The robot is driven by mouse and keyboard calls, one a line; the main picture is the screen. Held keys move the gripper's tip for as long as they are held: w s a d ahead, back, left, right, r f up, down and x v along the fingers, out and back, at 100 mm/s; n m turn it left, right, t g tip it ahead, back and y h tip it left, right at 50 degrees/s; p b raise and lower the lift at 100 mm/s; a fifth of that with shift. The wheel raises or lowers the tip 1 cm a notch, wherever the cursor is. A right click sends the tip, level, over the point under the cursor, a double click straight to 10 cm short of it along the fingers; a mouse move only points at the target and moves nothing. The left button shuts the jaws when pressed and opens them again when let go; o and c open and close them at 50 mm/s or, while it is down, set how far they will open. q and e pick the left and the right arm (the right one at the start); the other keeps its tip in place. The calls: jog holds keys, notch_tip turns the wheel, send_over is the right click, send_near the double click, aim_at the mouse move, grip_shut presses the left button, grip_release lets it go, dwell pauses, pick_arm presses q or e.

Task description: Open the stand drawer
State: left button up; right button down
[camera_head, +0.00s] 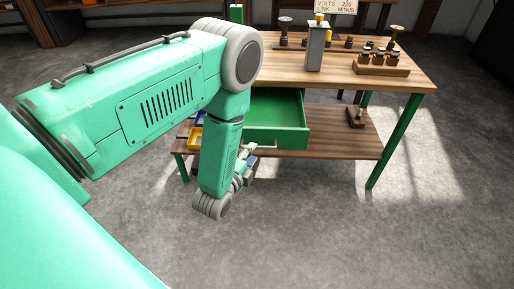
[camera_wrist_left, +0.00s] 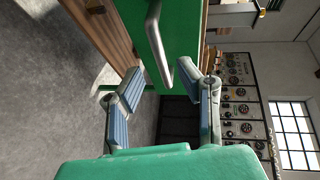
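The stand drawer (camera_head: 276,106) is green and stands pulled out below the wooden top, its empty inside showing in the head view. Its metal handle (camera_head: 263,148) is on the front, partly hidden by my left arm. In the left wrist view the drawer front (camera_wrist_left: 185,22) is close ahead, with the handle (camera_wrist_left: 155,40) running along it. My left gripper (camera_wrist_left: 162,80) is open, its two blue-padded fingers well apart. The handle's near end lies around the gap between the fingertips; I cannot tell whether they touch. In the head view the gripper (camera_head: 246,170) is beside the drawer front. My right gripper is not in view.
The wooden bench top (camera_head: 385,82) carries a grey post (camera_head: 316,48), a wooden block with several dark pieces (camera_head: 382,64) and a sign. The lower shelf (camera_head: 340,146) holds a small device (camera_head: 356,117) and a yellow bin (camera_head: 195,138). The floor in front is clear.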

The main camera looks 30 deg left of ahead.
pick_arm(q)
jog(key=v, duration=0.7)
jog(key=shift+s+d, duration=0.2)
jog(key=shift+d, duration=0.05)
jog(key=shift+r, duration=0.1)
jog(key=s+d+f+n+g+h+p, duration=0.1)
jog(key=s+d+f+n+g, duration=0.1)
jog(key=s+n+g, duration=0.5)
jog(key=s+d+f+n+g+h+p, duration=0.1)
jog(key=s+n+g, duration=0.6)
jog(key=s, duration=0.8)
notch_tip(320, 180, down, 2)
jog(key=shift+d+n+g+h+p, duration=0.3)
jog(key=shift+d+n+g+p, duration=0.1)
jog(key=shift+d+g, duration=0.15)
jog(key=shift+a, duration=0.1)
